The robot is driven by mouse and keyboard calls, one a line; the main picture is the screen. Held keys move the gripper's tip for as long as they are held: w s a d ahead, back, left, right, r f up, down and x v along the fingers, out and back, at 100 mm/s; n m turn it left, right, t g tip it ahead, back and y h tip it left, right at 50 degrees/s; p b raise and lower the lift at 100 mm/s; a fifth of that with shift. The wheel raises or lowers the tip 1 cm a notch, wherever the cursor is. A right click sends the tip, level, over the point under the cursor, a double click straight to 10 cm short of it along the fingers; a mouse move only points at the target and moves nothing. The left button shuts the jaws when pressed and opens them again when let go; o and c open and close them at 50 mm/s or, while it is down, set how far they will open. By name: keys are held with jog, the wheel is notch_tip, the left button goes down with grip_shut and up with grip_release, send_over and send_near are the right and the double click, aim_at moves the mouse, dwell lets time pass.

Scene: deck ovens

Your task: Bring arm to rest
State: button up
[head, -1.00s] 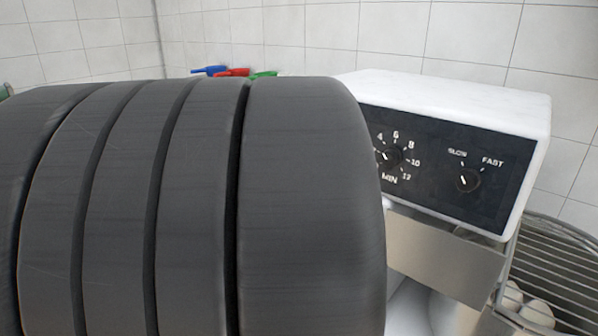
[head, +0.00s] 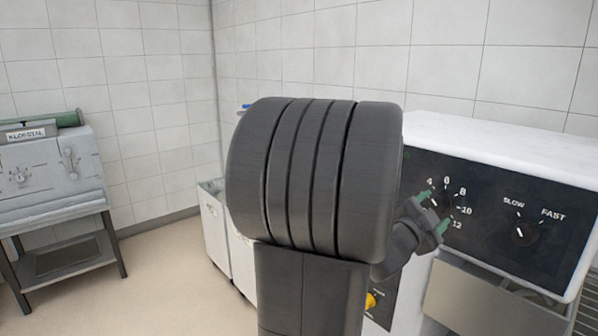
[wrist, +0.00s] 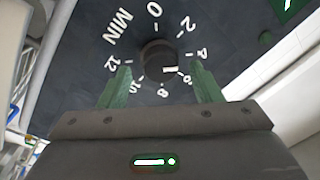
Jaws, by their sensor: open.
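My gripper (head: 433,211) has green fingertips and is open in front of the black control panel, close to the timer dial. In the wrist view my gripper (wrist: 160,86) has one finger on each side of the dark timer knob (wrist: 158,57), with gaps between, and holds nothing. I cannot tell how far the fingertips are from the panel. The knob's white mark points between 4 and 6. My dark ribbed arm fills the middle of the head view and hides part of the panel's left side.
A white machine (head: 500,140) carries the panel, with a slow/fast knob (head: 524,233) at right. White bins (head: 214,225) stand behind my arm. A grey machine on a stand (head: 50,170) is at far left. The floor (head: 165,280) between is clear.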

jog(key=shift+w+d, duration=0.45)
jog(key=shift+d, duration=0.1)
jog(key=r+v, duration=0.1)
jog(key=v, duration=1.3)
jog(key=x, duration=0.9)
jog(key=f+x, duration=0.1)
jog(key=x, duration=0.4)
jog(key=shift+d, duration=0.1)
jog(key=shift+w+f+m+b, duration=0.15)
jog(key=shift+m+b, duration=0.25)
jog(key=shift+m, duration=0.2)
jog(key=shift+s+a+m+b, duration=0.2)
jog(key=shift+m+b, duration=0.15)
jog(key=shift+m, duration=0.75)
jog(key=m, duration=0.3)
jog(key=m+b, duration=0.1)
jog(key=m, duration=0.2)
jog(key=shift+w+g+h, duration=0.1)
jog(key=shift+g+h, duration=0.2)
jog(key=shift+h, duration=0.1)
jog(key=m, duration=0.6)
jog(key=shift+g+b, duration=0.3)
jog(key=shift+m+p, duration=0.3)
jog(key=shift+m, duration=1.8)
